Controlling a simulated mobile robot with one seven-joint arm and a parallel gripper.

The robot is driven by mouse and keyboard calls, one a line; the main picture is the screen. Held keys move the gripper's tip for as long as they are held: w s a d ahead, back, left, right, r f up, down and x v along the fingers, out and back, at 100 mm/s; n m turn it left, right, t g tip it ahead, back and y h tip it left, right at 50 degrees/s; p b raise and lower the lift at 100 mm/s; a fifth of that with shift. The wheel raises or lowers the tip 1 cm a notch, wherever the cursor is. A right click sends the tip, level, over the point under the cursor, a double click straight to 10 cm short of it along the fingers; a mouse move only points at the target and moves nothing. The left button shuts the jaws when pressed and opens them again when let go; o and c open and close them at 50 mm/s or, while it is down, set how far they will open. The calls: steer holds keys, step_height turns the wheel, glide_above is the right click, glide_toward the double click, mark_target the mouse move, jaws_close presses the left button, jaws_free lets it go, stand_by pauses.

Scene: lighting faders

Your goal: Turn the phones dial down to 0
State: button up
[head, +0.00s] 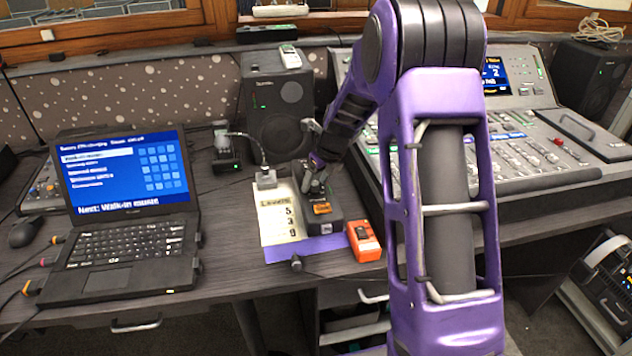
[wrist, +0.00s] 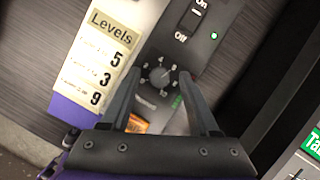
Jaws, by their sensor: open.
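The grey control box (head: 325,226) stands on the desk. In the wrist view its small dark dial (wrist: 158,78) has a ring of numbers; its exact setting is too small to read. My gripper (wrist: 160,75) is open, with one finger on each side of the dial. I cannot tell whether the fingers touch it. In the head view my gripper (head: 317,183) is over the box and hides the dial. An On/Off switch (wrist: 190,20) and a green light are on the same box, beyond the dial.
A "Levels" card (wrist: 97,50) listing 5, 3 and 9 lies beside the box. An orange device (head: 363,241) is close to the box's right. A laptop (head: 125,210) stands left, a speaker (head: 280,110) behind, and a mixing console (head: 520,150) right.

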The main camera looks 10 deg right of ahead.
jaws_close()
stand_by(0.3)
stand_by(0.3)
